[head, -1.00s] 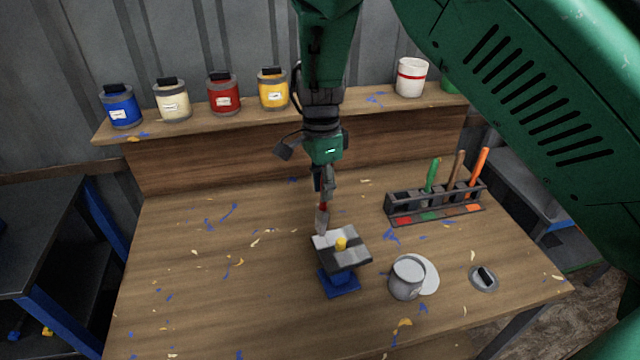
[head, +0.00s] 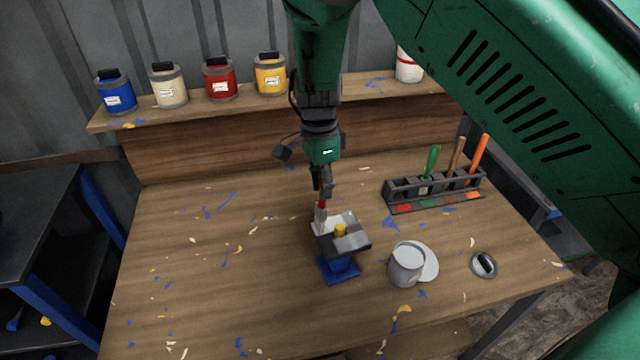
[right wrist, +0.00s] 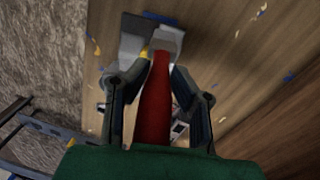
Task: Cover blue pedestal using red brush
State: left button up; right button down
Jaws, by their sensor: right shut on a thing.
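The blue pedestal (head: 338,268) stands on the wooden table. It carries a grey block (head: 345,240) with a white-grey patch and a yellow knob (head: 340,230) on top. My right gripper (head: 322,190) is shut on the red brush (head: 321,208) and points down over the block's back left edge. The bristle end is at the white-grey patch; I cannot tell whether it touches. In the right wrist view the red brush handle (right wrist: 154,105) runs between the fingers, with its pale head over the block. My left gripper is not in view.
A brush rack (head: 435,190) with green, brown and orange handles stands behind. Several paint cans, including a blue one (head: 116,93), line the shelf. The left tabletop is clear apart from paint flecks.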

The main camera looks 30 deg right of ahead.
jog(key=shift+f, duration=0.5)
jog(key=shift+a, duration=0.1)
jog(key=shift+s+r+p, duration=0.2)
jog(key=shift+s+p, duration=0.15)
jog(key=shift+s, duration=0.2)
jog(key=shift+s+r+p, duration=0.2)
jog(key=shift+s+p, duration=0.1)
jog(key=shift+s, duration=0.2)
jog(key=shift+w+f, duration=0.1)
jog(key=shift+w, duration=0.95)
dwell(0.5)
